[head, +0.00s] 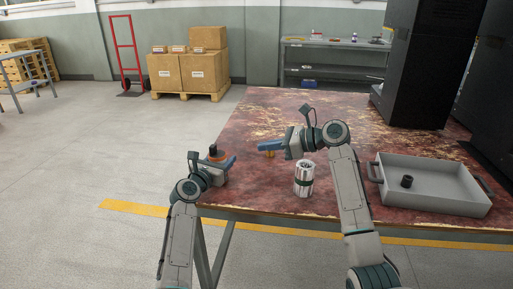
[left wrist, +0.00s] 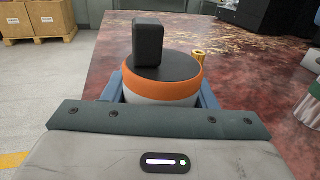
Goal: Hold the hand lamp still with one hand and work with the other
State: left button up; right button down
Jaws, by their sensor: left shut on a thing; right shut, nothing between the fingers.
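The hand lamp (left wrist: 162,88) is a round body with a pale base, an orange band and a dark top carrying a black upright block. It stands near the left edge of the table, and shows small in the head view (head: 213,151). My left gripper (head: 226,166) is shut around its sides; blue fingers flank it in the left wrist view. My right gripper (head: 262,146) is shut and empty, to the right of the lamp. A small brass piece (head: 269,155) stands just under its fingertips; whether they touch I cannot tell. It also shows behind the lamp in the left wrist view (left wrist: 199,57).
A grey tray (head: 440,197) at the right holds a black cylinder (head: 407,181). Tall dark cabinets (head: 430,65) stand at the back right. The worn red table (head: 265,112) is bare at the back left.

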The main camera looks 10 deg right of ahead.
dwell(0.3)
pick_arm(q)
jog(key=o, duration=1.1)
